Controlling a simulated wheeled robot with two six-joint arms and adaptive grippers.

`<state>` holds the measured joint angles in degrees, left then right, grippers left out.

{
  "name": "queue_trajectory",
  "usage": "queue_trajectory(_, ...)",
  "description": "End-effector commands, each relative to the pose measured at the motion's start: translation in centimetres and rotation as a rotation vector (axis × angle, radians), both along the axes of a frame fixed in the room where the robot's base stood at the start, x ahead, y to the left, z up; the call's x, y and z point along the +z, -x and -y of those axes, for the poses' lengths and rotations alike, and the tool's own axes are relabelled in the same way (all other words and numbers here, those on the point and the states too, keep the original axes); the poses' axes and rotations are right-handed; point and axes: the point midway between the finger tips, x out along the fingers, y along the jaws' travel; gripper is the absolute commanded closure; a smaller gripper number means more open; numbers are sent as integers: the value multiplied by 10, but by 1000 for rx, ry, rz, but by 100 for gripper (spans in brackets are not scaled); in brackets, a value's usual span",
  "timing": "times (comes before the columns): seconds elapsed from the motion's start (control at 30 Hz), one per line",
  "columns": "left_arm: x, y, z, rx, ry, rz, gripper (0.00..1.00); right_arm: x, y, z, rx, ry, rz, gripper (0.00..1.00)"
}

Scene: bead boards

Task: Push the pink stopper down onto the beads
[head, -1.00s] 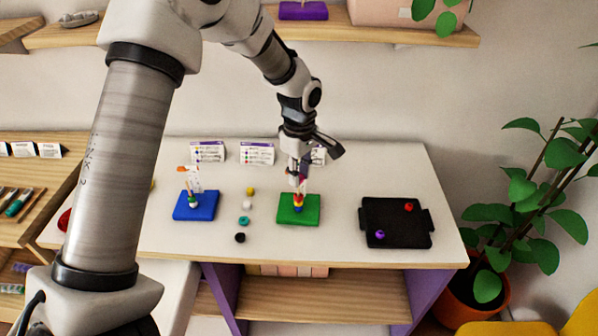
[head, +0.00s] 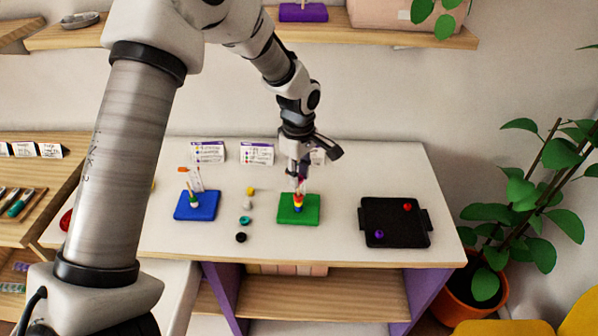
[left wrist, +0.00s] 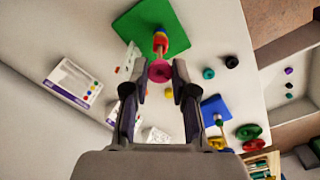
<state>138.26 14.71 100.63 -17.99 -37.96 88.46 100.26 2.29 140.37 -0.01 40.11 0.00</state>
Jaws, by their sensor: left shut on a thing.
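The green board (head: 312,212) stands mid-table with an upright stack of coloured beads (head: 298,202), with red, yellow and blue showing. My left gripper (head: 299,178) is directly above this stack, pointing down. In the left wrist view the pink stopper (left wrist: 160,71) is between the fingertips of my left gripper (left wrist: 160,84), which is shut on it. The stopper lines up with the bead stack (left wrist: 160,42) on the green board (left wrist: 135,30). I cannot tell whether it touches the top bead. My right gripper is in neither view.
A blue board (head: 207,211) with a few beads stands to the left. Loose yellow, white, teal and black beads (head: 241,237) lie between the boards. A black tray (head: 395,238) with a red and a purple bead is at right. Cards (head: 257,153) stand behind.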

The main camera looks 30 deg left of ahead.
Motion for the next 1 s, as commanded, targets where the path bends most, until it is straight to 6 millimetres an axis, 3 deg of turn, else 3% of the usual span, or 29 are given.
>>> queue_trajectory(1.0,-13,0,0,0,0,1,85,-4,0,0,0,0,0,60)
